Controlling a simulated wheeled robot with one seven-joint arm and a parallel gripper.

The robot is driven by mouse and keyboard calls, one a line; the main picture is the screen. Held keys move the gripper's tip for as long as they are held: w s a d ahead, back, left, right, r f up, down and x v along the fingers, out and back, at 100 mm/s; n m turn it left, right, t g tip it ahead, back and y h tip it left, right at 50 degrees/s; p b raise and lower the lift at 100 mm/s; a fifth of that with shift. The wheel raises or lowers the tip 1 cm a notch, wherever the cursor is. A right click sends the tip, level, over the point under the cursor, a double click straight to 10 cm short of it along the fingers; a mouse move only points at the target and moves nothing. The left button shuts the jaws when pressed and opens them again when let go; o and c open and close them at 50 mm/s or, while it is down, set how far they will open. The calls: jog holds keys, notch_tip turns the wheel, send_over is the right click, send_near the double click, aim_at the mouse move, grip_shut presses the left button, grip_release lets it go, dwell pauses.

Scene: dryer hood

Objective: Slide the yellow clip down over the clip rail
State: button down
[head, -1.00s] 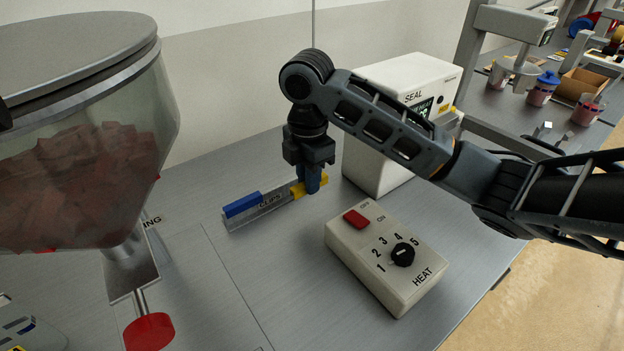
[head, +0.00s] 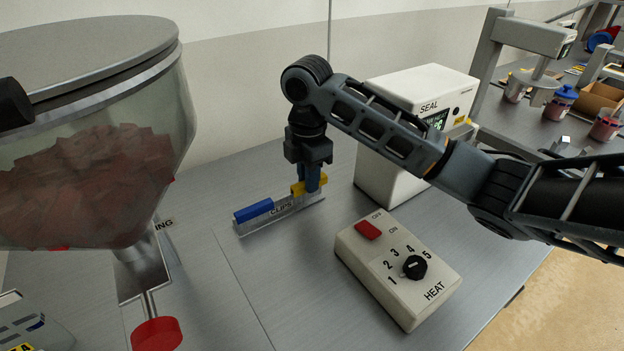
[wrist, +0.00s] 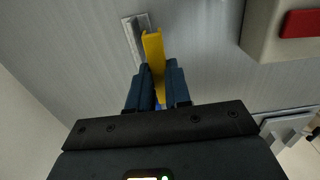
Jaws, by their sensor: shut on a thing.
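The clip rail (head: 285,212) is a thin upright metal strip marked CLIPS, standing on the grey table. A blue clip (head: 254,211) sits on its left part. My gripper (head: 313,187) points down at the rail's right part and is shut on the yellow clip (head: 298,189). The yellow clip appears above the rail's top edge, roughly in line with it; I cannot tell whether they touch. In the wrist view the yellow clip (wrist: 154,52) sticks out between my fingers (wrist: 157,88), with one end of the rail (wrist: 132,38) beside it. The fingers hide part of the clip.
A heat control box (head: 398,270) with a red switch and black knob stands in front right of the rail. A white SEAL unit (head: 405,140) is close behind on the right. A large hopper (head: 95,140) stands at the left. The table left of the control box is clear.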

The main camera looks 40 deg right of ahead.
jog(key=shift+w+d+f, duration=0.15)
jog(key=shift+w, duration=0.5)
jog(key=shift+w+d+f, duration=0.1)
jog(key=shift+w, duration=0.55)
jog(key=shift+f+b, duration=0.75)
jog(key=shift+f, duration=0.5)
jog(key=c, duration=1)
grip_release()
notch_tip(320, 180, up, 6)
jog(key=shift+r, duration=0.85)
